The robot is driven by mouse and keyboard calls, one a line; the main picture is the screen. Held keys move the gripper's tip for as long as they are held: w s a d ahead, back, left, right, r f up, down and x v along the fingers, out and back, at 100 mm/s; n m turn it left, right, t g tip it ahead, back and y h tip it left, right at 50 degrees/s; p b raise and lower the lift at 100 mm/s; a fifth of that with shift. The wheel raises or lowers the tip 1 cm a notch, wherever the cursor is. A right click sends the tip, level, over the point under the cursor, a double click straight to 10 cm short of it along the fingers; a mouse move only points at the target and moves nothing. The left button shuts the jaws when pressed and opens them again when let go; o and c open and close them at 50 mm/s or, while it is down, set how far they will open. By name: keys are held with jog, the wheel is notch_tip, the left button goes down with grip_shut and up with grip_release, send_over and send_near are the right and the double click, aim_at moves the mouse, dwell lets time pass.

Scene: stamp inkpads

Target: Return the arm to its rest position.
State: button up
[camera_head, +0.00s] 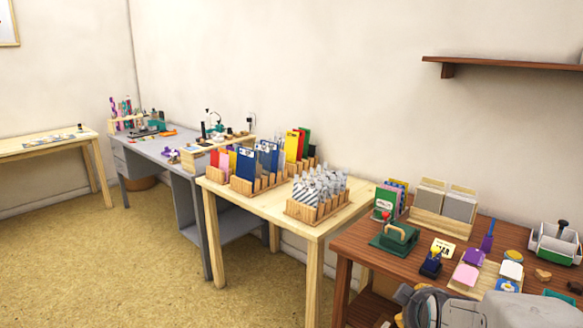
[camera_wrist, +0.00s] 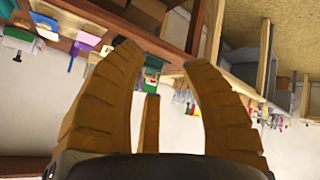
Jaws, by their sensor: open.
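My gripper (camera_wrist: 160,62) shows in the wrist view with its brown ridged fingers spread wide apart. Nothing is held between them, and a third finger part shows in the middle. The wrist view looks upside down, with tables along its top and the wall below. In the head view, grey and white parts of my arm show at the bottom right, in front of the brown table (camera_head: 355,246). My fingers cannot be made out there.
A light wooden table (camera_head: 262,207) with racks and a grey desk (camera_head: 160,152) stand further left. A shelf (camera_head: 500,64) hangs above. The floor at left is clear.

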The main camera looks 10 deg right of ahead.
jog(key=s+a+r+g+y+p, duration=0.4)
jog(key=s+a+r+p, duration=0.9)
jog(key=s+a, duration=0.2)
jog(key=shift+s+a+r+m+g+y, duration=0.2)
jog(key=shift+a+r+m+g+y, duration=0.15)
jog(key=shift+a, duration=0.85)
